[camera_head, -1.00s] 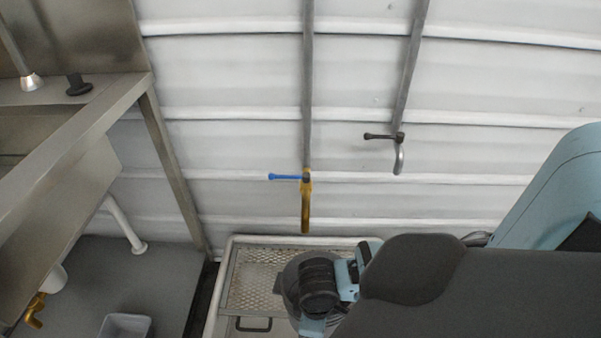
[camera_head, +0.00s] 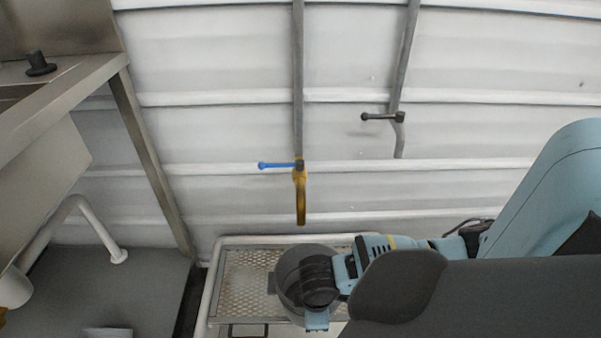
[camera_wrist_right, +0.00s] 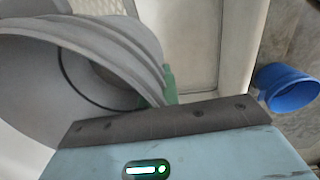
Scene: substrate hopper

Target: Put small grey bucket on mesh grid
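The small grey bucket (camera_head: 291,262) is in the head view at the lower middle, over the right part of the mesh grid (camera_head: 243,280). My right gripper (camera_head: 318,290) comes in from the right and is shut on the bucket's wall. In the right wrist view the bucket (camera_wrist_right: 75,60) fills the left side, with its ridged wall against a green fingertip. The gripper covers part of the bucket, and I cannot tell whether its base touches the mesh. My left gripper is not in view.
A white tube frame (camera_head: 209,290) surrounds the mesh. A yellow valve with a blue handle (camera_head: 300,195) hangs above it on a pipe. A steel sink stand (camera_head: 150,160) is at the left. A blue cup-like container (camera_wrist_right: 287,90) shows in the right wrist view.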

